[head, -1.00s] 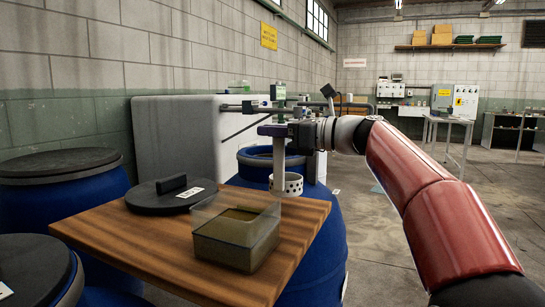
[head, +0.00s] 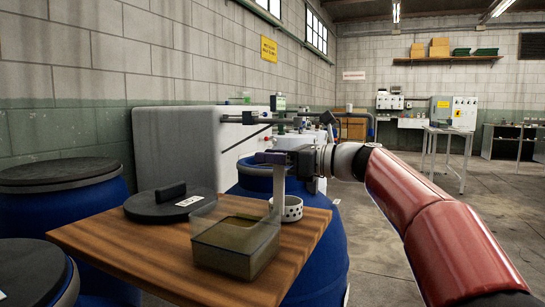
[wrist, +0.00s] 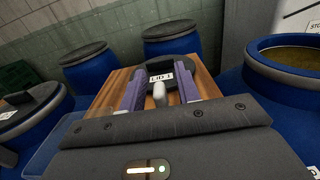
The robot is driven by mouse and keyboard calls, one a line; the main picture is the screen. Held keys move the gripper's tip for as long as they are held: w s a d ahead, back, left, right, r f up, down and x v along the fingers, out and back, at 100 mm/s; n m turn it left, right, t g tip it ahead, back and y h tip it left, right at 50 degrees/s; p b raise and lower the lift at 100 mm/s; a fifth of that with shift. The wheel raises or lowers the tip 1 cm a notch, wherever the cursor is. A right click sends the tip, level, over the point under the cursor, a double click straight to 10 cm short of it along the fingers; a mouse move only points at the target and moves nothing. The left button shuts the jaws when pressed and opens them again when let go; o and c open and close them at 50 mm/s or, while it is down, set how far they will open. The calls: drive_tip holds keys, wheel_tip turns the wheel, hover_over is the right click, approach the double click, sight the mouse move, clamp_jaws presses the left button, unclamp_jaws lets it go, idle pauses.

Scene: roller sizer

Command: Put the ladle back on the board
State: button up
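The ladle (head: 290,208) has a pale perforated cup and an upright grey handle. Its cup is at the right side of the wooden board (head: 140,245), behind the clear box; I cannot tell for sure whether it touches the board. My gripper (head: 268,157) is level at the top of the handle. In the wrist view, the purple fingers (wrist: 159,88) stand apart on either side of the handle top (wrist: 159,98), with a gap showing on both sides. The lower handle and cup are hidden there by the gripper body.
A clear box with olive contents (head: 237,245) stands on the board's front right. A black lid marked LID 1 (head: 170,208) lies at its back. Blue barrels (head: 60,210) stand around; an open one (head: 255,180) is behind the board.

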drive_tip(key=v, duration=1.2)
drive_tip(key=shift+r, duration=0.1)
drive_tip(key=s+f+n+h, duration=0.85)
drive_tip(key=s+f, duration=0.45)
drive_tip(key=f, duration=0.3)
drive_tip(key=s+d+f+n+h+p, duration=0.1)
drive_tip(key=s+d+f+n+h, duration=0.3)
drive_tip(key=s+f+n, duration=0.2)
drive_tip(key=s+d+f+n+h+p, duration=0.2)
drive_tip(key=s+d+f+n+h, duration=0.2)
drive_tip(key=s+f+n, duration=0.3)
drive_tip(key=shift+s+d+f+g, duration=0.3)
drive_tip(key=shift+s+d+f, duration=0.4)
drive_tip(key=shift+s, duration=0.5)
